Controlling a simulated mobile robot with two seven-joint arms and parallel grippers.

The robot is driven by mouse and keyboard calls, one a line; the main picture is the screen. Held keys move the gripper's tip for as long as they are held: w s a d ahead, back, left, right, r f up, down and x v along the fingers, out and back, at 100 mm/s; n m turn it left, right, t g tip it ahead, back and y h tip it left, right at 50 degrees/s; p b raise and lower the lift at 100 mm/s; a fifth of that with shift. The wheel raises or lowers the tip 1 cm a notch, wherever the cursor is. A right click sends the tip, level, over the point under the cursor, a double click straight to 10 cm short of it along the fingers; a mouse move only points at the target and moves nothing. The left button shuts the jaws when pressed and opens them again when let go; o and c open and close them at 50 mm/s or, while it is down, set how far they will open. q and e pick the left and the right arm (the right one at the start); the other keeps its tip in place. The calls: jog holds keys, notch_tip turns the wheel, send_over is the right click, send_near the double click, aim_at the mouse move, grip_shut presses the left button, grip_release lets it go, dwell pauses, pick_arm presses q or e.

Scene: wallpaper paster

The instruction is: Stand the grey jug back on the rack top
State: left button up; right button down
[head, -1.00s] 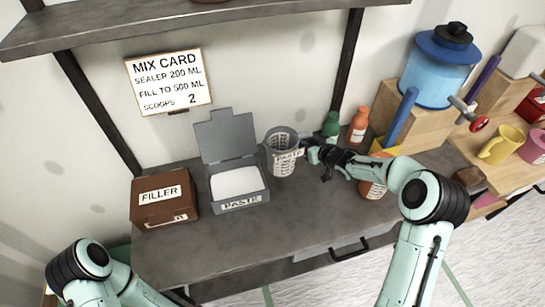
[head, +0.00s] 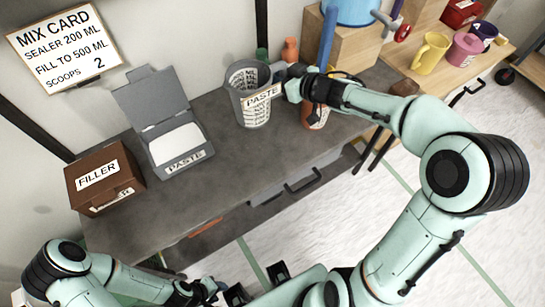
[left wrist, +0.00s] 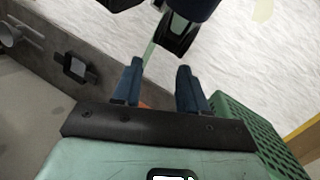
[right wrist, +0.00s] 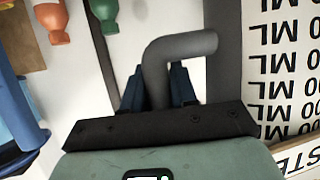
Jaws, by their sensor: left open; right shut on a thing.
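The grey jug (head: 249,112), with volume marks and a PASTE label, is upright at the back of the grey bench in the head view. I cannot tell whether its base touches the bench. My right gripper (head: 290,88) is at its right side, shut on its grey handle (right wrist: 185,45), which passes between the fingers in the right wrist view. My left gripper (left wrist: 157,85) is open and empty, low before the bench front; it also shows in the head view (head: 213,287). I cannot tell which surface is the rack top.
The open grey PASTE box (head: 187,160) and brown FILLER box (head: 105,180) stand left of the jug. An orange container (head: 318,118) is partly behind my right gripper. A wooden block (head: 352,50) and several mugs are at the right. The bench front is clear.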

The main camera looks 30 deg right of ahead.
pick_arm(q)
notch_tip(320, 180, down, 12)
jog(key=b, duration=1.3)
jog(key=shift+s+d+f+t, duration=0.2)
jog(key=shift+s+d+t, duration=0.05)
jog(key=shift+d+t, duration=0.1)
pick_arm(e)
jog(key=shift+s+d+f, duration=0.15)
jog(key=shift+s+f, duration=0.5)
jog(key=shift+f, duration=2.35)
jog(key=shift+s+d+f, duration=0.2)
jog(key=shift+s+f, duration=0.4)
jog(key=shift+f, duration=2.45)
jog(key=shift+s+d+f, duration=0.15)
jog(key=shift+s+f, duration=0.5)
jog(key=shift+f, duration=2.35)
jog(key=shift+f, duration=0.15)
jog(key=c, duration=0.9)
grip_release()
